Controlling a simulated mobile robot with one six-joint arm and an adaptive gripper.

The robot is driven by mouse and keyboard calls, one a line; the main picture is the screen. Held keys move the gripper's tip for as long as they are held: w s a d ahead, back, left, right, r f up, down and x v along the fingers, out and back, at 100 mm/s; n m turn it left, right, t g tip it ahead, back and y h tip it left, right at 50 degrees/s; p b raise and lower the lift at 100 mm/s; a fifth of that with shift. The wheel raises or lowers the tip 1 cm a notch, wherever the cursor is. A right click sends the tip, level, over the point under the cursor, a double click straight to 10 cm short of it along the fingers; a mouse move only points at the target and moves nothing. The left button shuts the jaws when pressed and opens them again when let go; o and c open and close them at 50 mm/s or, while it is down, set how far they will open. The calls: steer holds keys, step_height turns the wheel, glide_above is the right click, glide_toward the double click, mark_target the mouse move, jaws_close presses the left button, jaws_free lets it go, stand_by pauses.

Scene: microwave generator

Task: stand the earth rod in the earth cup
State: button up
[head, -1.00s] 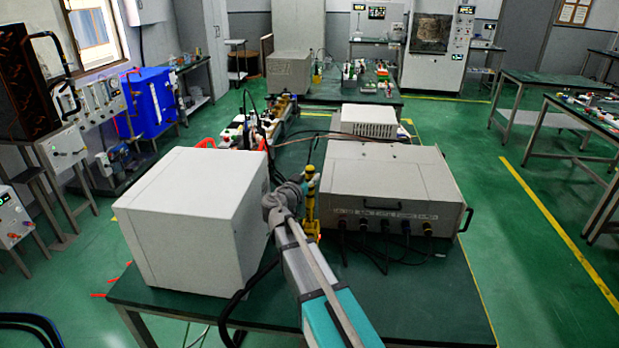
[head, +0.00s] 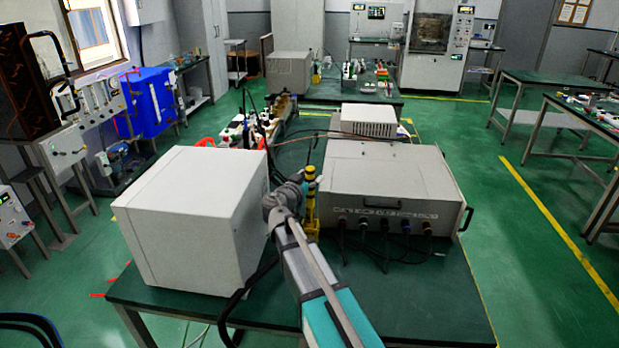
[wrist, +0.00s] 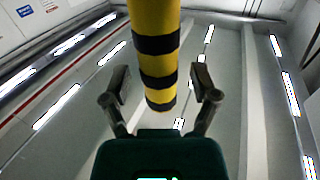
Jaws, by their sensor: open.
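The earth rod (wrist: 153,45) is a yellow rod with black bands in the wrist view. It comes down from the top edge, and its lower end lies between the fingers in the picture. My gripper (wrist: 160,82) is open, with one finger on each side of the rod and a visible gap at both sides. In the head view the yellow rod (head: 310,205) stands upright just right of my arm's end, between the two large boxes. My fingers are hidden there.
A large pale box (head: 185,225) stands close on the left of the green table (head: 420,310). A wide grey instrument case (head: 390,190) with a handle and cables stands close on the right. A smaller white box (head: 368,121) is behind it. The table's front right is clear.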

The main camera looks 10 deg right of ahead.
steer(key=shift+s+a, duration=0.15)
steer(key=v, duration=0.7)
stand_by(0.4)
steer(key=shift+s, duration=0.1)
stand_by(0.8)
steer(key=s+d+f+n+g+y+p, duration=0.2)
steer(key=s+d+f+g+y, duration=0.1)
steer(key=s+d+f+g, duration=0.6)
steer(key=s+a+f+n+g+y+p, duration=0.1)
steer(key=s+a+f+n+g+y, duration=0.1)
steer(key=s, duration=0.5)
steer(key=s+a+f+n+g+y+p, duration=0.1)
steer(key=s+a+f+n+g+y, duration=0.1)
steer(key=s+y, duration=0.4)
steer(key=shift+s+f+n+g+y, duration=0.35)
steer(key=shift+s+f+n, duration=0.35)
steer(key=shift+n, duration=0.4)
